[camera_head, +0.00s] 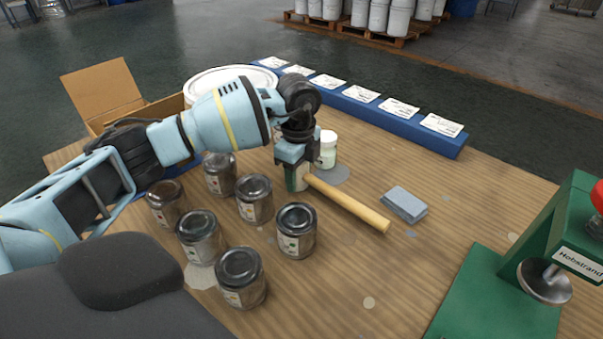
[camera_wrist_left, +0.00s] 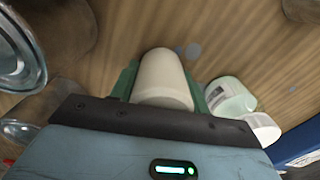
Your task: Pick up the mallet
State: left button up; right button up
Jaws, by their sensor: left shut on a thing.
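The mallet's light wooden handle (camera_head: 347,203) slants right and toward the front from my left gripper (camera_head: 296,178). In the left wrist view a cream, rounded cylindrical part of the mallet (camera_wrist_left: 162,80) sits between the green fingers of my left gripper (camera_wrist_left: 164,92), which is shut on it. In the head view the gripper hides the mallet's other end. The mallet is at or very near the table top; I cannot tell whether it touches. My right gripper is not in view.
Several dark-lidded tins (camera_head: 296,230) stand left and in front of the gripper. A white-capped jar (camera_head: 328,150) stands close behind it, also in the left wrist view (camera_wrist_left: 230,96). A grey sponge-like block (camera_head: 404,204) lies right of the handle. A green press (camera_head: 500,295) stands front right.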

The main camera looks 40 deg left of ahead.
pick_arm(q)
notch_tip(320, 180, up, 10)
jog(key=shift+r+p, duration=0.1)
jog(key=shift+p, duration=0.25)
